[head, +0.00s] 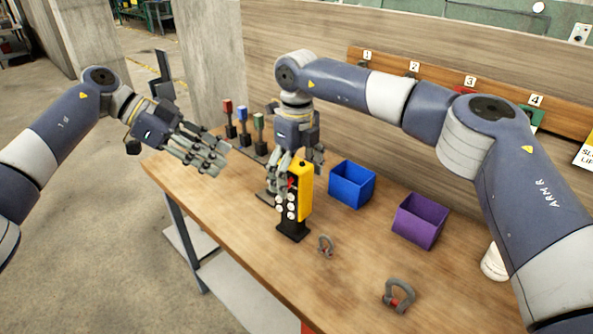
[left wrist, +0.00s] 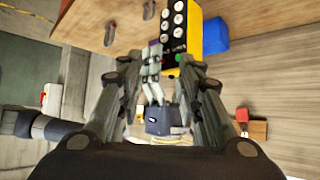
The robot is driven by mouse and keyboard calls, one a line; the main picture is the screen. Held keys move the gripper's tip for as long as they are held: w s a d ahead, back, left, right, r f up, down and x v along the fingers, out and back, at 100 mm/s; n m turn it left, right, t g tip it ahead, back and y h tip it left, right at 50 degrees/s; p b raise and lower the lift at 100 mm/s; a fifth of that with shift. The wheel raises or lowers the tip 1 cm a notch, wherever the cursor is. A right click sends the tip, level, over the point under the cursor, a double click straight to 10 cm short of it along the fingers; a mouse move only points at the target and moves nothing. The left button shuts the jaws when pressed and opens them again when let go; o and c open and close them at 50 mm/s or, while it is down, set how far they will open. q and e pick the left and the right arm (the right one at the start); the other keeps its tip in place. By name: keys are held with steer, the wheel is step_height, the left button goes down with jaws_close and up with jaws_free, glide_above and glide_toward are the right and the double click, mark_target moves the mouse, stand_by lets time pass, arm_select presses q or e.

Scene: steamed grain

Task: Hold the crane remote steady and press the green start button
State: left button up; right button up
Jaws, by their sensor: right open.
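The crane remote (head: 305,192) is yellow with a black button face, white round buttons and a red spot near its top. It stands upright in a black base on the bench. In the left wrist view the remote (left wrist: 194,40) is at the top, with a small green spot near its lower end, perhaps the green button (left wrist: 177,58). My right gripper (head: 294,168) is open, pointing down just behind the remote's upper part; contact is unclear. It also shows in the left wrist view (left wrist: 153,75). My left gripper (head: 208,157) is open and empty, left of the remote and apart from it.
A blue bin (head: 352,185) and a purple bin (head: 420,221) stand right of the remote. Two shackles (head: 326,246) (head: 398,296) lie on the front of the bench (head: 250,235). A wooden wall rises behind.

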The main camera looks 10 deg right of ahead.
steer(key=shift+c, duration=0.3)
steer(key=c, duration=1.4)
arm_select(q)
steer(key=shift+c, duration=0.5)
arm_select(e)
steer(key=shift+c, duration=0.9)
arm_select(q)
jaws_close()
arm_select(e)
steer(key=shift+s, duration=0.1)
arm_select(q)
steer(key=shift+s, duration=0.1)
arm_select(e)
steer(key=shift+f, duration=0.15)
